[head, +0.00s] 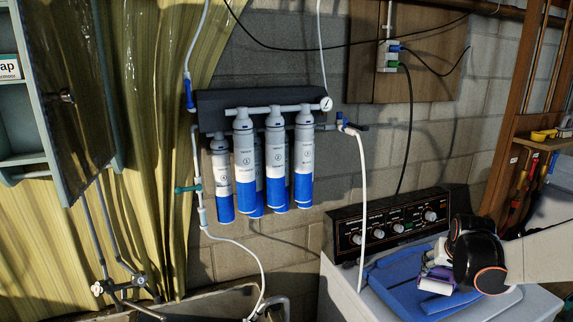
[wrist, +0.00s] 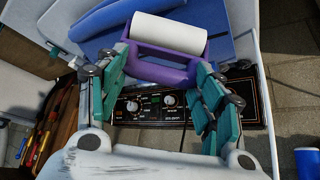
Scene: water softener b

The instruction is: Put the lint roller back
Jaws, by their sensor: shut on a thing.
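The lint roller, with a purple frame and a white roll, shows in the wrist view (wrist: 168,32) and, small, in the head view (head: 435,285). My gripper (wrist: 163,68) has its teal-padded fingers on both sides of the purple frame and is shut on it. In the head view the dark end of my arm hides most of the gripper. The roller is over the blue cloth (head: 398,282) on the washer top; I cannot tell whether it touches the cloth.
The washer's control panel (head: 392,225) rises behind the cloth. Several white-and-blue filter cartridges (head: 274,165) hang on the block wall. A white hose (head: 362,200) comes down by the washer. A wooden shelf (head: 545,143) with tools stands at the right, an open cabinet (head: 22,110) at the left.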

